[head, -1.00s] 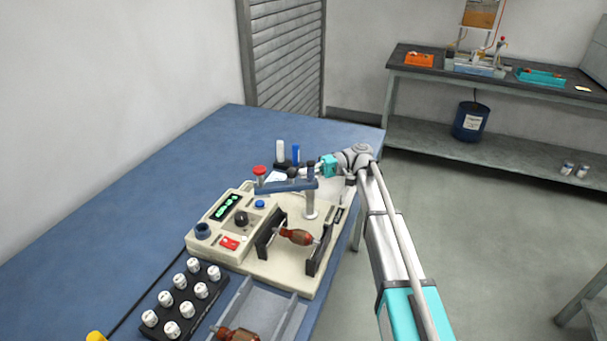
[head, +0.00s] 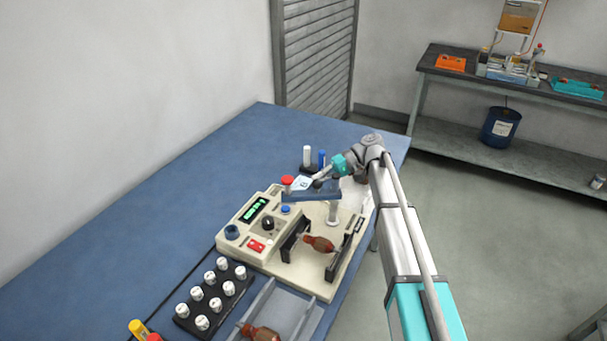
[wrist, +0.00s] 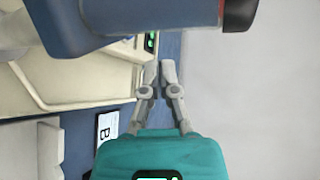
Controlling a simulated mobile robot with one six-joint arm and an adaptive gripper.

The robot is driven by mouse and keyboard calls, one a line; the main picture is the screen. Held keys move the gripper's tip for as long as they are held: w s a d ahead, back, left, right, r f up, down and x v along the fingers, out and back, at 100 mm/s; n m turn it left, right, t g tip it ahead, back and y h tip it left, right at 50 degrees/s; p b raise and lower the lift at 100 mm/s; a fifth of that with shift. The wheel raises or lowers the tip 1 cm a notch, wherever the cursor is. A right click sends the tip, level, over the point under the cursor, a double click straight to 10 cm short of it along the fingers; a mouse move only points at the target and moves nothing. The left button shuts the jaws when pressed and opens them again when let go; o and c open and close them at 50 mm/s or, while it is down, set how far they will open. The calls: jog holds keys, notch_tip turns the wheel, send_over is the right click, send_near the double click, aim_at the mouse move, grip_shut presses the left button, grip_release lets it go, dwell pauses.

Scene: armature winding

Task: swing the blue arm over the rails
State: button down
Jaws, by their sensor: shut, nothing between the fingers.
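The blue arm (head: 308,196) lies level at the back of the cream machine (head: 290,270). It runs left from a pale post (head: 333,213) towards the control panel, with a red cap (head: 288,181) by its left end. The two black rails (head: 294,241) stand in front of it, and a brown armature (head: 318,243) sits between them. The blue arm is not above the rails. My gripper (head: 318,183) is just behind the blue arm, shut and empty. In the wrist view my gripper (wrist: 158,72) has its fingertips together, below the large blue arm (wrist: 130,20); contact cannot be told.
A black rack of white-capped pots (head: 214,296) and a grey tray (head: 285,308) with another armature lie in front. A white and a blue bottle (head: 322,159) stand behind my gripper. The blue bench (head: 160,200) is clear at left.

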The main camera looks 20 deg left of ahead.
jog(key=w+a+r+m+t+h+p, duration=0.1)
jog(key=a+r+t+h+p, duration=0.5)
jog(key=p, duration=1.4)
notch_tip(320, 180, up, 3)
jog(key=w+t+h, duration=0.1)
jog(key=h, duration=0.4)
jog(key=shift+r+m+h, duration=0.15)
jog(key=shift+m+h, duration=0.15)
jog(key=shift+f, duration=0.2)
jog(key=s+d+f+b, duration=0.2)
jog(key=s+f+b, duration=0.3)
jog(key=f+b, duration=0.4)
jog(key=shift+s+d+f, duration=0.15)
jog(key=shift+s+d, duration=0.15)
jog(key=shift+s, duration=0.1)
jog(key=shift+s+a, duration=0.1)
